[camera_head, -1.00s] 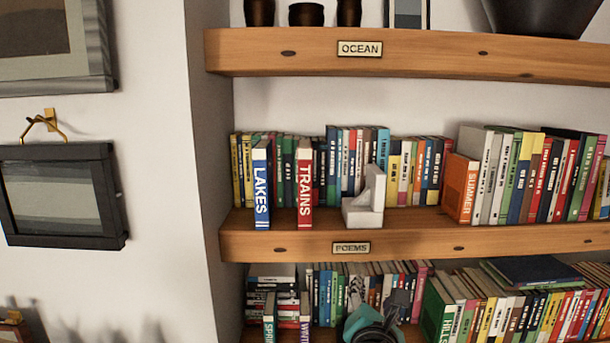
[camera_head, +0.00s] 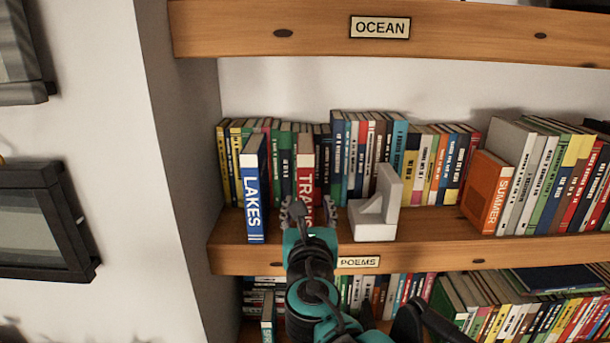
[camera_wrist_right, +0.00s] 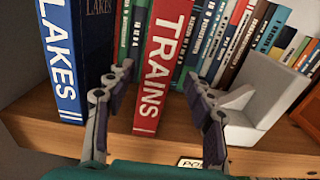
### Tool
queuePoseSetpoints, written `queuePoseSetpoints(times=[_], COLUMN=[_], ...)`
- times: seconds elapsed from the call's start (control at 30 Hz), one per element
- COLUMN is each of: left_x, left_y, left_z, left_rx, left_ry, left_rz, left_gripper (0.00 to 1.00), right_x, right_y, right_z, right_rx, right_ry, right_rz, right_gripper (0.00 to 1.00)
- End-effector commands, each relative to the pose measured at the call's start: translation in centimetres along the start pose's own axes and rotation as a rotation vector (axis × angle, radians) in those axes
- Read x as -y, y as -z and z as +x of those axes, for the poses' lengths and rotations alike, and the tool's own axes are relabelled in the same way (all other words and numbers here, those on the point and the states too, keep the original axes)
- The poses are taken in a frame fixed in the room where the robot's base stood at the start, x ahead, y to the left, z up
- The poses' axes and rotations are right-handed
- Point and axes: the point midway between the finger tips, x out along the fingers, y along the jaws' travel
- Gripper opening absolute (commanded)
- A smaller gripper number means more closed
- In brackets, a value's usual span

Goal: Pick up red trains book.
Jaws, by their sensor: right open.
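The red trains book (camera_head: 306,163) stands upright on the middle shelf, its spine facing me. In the head view my right gripper (camera_head: 309,212) is in front of its lower spine and hides part of the lettering. The left finger is on the side toward the blue book and the right finger on the side toward the white bookend. I cannot tell whether either finger touches the book. My left gripper is not in view.
The blue LAKES book (camera_head: 254,190) stands just left, with a gap between. A white bookend (camera_head: 376,212) stands close on the right. A row of books stands behind. The OCEAN shelf (camera_head: 230,30) is above, and the orange SUMMER book (camera_head: 488,190) stands farther right.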

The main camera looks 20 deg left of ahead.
Motion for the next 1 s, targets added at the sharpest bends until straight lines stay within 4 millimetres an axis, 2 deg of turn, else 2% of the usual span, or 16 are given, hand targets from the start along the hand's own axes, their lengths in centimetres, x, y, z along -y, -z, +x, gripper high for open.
queuePoseSetpoints(times=[0.27,0.6,0.87,1.0], left_x=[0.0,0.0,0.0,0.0], left_y=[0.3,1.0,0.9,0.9], left_z=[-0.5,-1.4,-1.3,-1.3], left_rx=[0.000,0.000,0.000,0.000], left_ry=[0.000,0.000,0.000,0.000], left_rz=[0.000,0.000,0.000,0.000], left_gripper=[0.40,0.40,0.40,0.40], right_x=[-0.1,-0.5,-0.5,-0.5], right_y=[0.0,0.7,0.8,0.7], right_z=[2.8,7.3,7.5,7.4], right_rx=[0.001,0.000,0.000,0.001], right_ry=[0.001,0.002,0.001,0.001], right_rz=[0.001,0.001,0.002,0.002], right_gripper=[0.53,0.53,0.53,0.19])
